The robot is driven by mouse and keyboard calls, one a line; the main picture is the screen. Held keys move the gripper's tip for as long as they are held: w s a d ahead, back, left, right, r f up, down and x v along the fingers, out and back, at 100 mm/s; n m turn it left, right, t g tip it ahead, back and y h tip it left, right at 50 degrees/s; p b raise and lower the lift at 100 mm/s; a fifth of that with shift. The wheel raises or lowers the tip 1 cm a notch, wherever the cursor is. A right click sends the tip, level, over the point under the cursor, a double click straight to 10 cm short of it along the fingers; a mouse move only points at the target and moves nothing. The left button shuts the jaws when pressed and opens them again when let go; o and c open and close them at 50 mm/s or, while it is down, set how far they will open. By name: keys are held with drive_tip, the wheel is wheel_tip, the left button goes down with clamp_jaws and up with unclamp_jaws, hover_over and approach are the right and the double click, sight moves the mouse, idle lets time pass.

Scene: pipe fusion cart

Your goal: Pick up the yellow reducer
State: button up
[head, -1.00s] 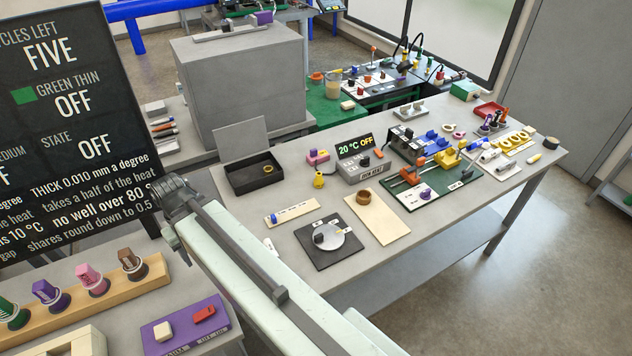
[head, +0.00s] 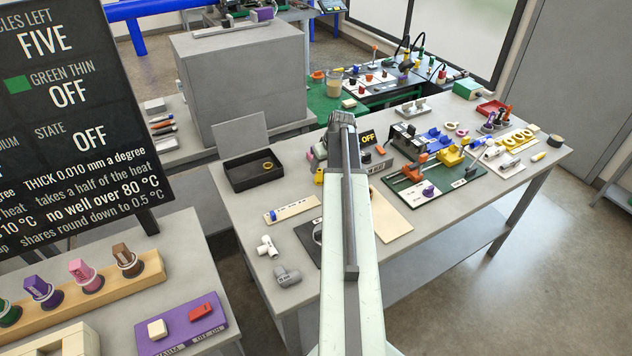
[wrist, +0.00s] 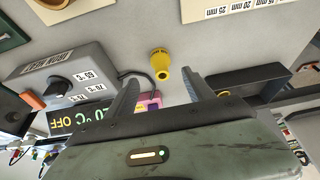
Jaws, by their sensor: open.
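The yellow reducer (wrist: 160,64) shows in the wrist view as a small flared piece on the grey table, just beyond my fingertips. In the head view the reducer (head: 319,177) is a small yellow patch beside my arm, which partly covers that area. My gripper (wrist: 160,77) is open in the wrist view, with one finger on each side of the reducer in the picture and nothing between them. The fingers look apart from it. In the head view my arm reaches over the table and its fingers cannot be made out.
The grey iron heater box (wrist: 62,75) stands left of the reducer in the wrist view. A pink piece (wrist: 150,101) and a black tray (wrist: 250,84) are close by. In the head view, a white tee (head: 267,246) and grey elbow (head: 287,276) lie near the table's left edge.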

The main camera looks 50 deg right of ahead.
sight(320, 171)
drive_tip(key=b+x, duration=0.6)
drive_tip(key=x, duration=0.1)
drive_tip(key=shift+w+a+f, duration=0.15)
drive_tip(key=shift+w+f, duration=0.1)
drive_tip(key=shift+r, duration=0.2)
clamp_jaws()
